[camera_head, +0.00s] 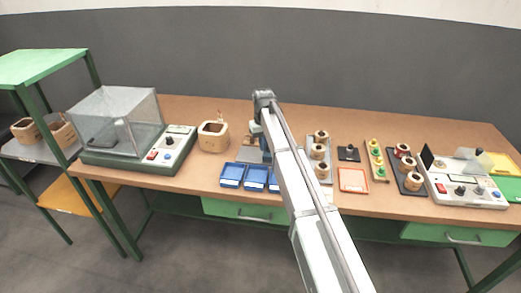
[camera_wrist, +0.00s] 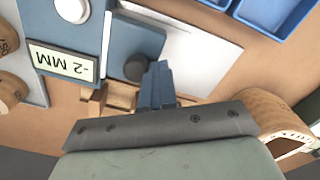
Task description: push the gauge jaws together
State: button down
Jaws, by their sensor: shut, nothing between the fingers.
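The gauge (camera_wrist: 60,25) shows in the wrist view at the upper left as a blue body with a display reading "-2 MM". To its right is a blue block (camera_wrist: 140,40) with a dark round knob (camera_wrist: 137,67), apart from the display body by a pale upright strip. My gripper (camera_wrist: 158,72) is shut and empty, its blue-grey fingertips close to the right of the knob; I cannot tell whether they touch the block. In the head view the gauge's grey plate (camera_head: 243,154) shows beside my arm, which hides much of the gauge.
Blue trays (camera_head: 232,175) lie in front of the gauge. A tan coil former (camera_head: 213,137) stands to its left, and a plate of coils (camera_head: 319,152) to its right. A clear-covered tester (camera_head: 117,120) stands farther left. A red tray (camera_head: 353,181) is right of my arm.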

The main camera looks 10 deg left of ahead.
dwell(0.7)
jog(key=shift+a, duration=0.55)
notch_tip(320, 180, up, 7)
dwell(0.6)
